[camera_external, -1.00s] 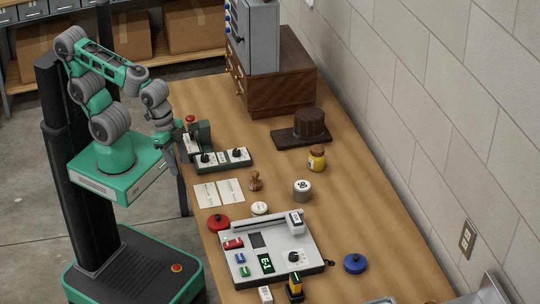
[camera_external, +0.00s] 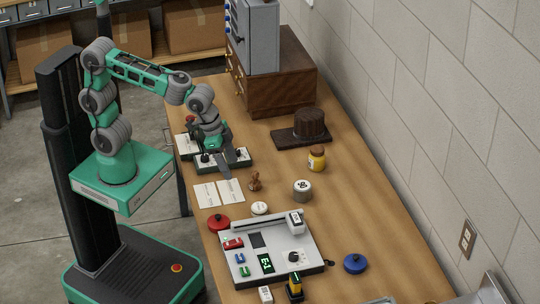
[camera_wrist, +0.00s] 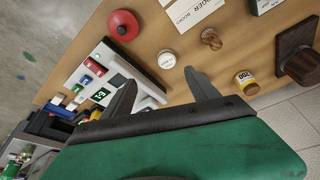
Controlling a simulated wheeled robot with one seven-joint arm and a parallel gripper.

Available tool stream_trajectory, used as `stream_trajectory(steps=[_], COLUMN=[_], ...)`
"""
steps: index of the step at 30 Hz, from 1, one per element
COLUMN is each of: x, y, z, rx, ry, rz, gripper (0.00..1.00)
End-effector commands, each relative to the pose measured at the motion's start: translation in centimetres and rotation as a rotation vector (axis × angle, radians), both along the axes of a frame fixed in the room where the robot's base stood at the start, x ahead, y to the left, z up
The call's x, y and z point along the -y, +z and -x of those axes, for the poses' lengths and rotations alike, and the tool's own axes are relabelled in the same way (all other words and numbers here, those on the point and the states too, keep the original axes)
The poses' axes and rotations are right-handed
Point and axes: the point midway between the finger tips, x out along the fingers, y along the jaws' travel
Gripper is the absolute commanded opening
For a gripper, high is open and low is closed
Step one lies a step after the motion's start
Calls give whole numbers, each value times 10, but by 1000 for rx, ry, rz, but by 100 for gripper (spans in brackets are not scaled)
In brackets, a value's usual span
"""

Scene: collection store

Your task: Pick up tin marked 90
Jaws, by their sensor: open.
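A small grey-white tin (camera_external: 302,190) with a dark mark on its pale top stands upright on the wooden table; the mark looks like 90 but is too small to read surely. My gripper (camera_external: 229,167) is open and empty, above the table to the left of the tin and apart from it. In the wrist view my gripper (camera_wrist: 163,88) shows its two spread fingers. I cannot make out the tin there; a finger or the green hand may hide it.
Nearby stand a wooden stamp (camera_external: 255,182), a white disc (camera_external: 260,208) and a yellow jar (camera_external: 317,159). A control panel (camera_external: 285,238) lies in front, with a red knob (camera_external: 218,223) beside it. A switch box (camera_external: 237,166) sits below my gripper. The table right of the tin is clear.

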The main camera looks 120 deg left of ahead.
Motion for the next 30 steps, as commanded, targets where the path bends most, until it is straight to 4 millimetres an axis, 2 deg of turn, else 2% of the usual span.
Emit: stream_trajectory(steps=[1, 3, 6, 9, 12, 17, 25, 30], x=[-30, -70, -121, -153, -166, -171, -182, -184], y=[-34, -56, -88, -107, -115, -132, -174, -181], z=[-34, -75, -114, -135, -143, -149, -162, -165], rx=[0, 18, 39, 57, 64, 63, 63, 65], ry=[87, 200, 333, 412, 443, 442, 442, 441], rz=[-1, -4, -8, -10, -12, -12, -12, -12], gripper=[68, 68, 68, 68, 68, 68, 68, 68])
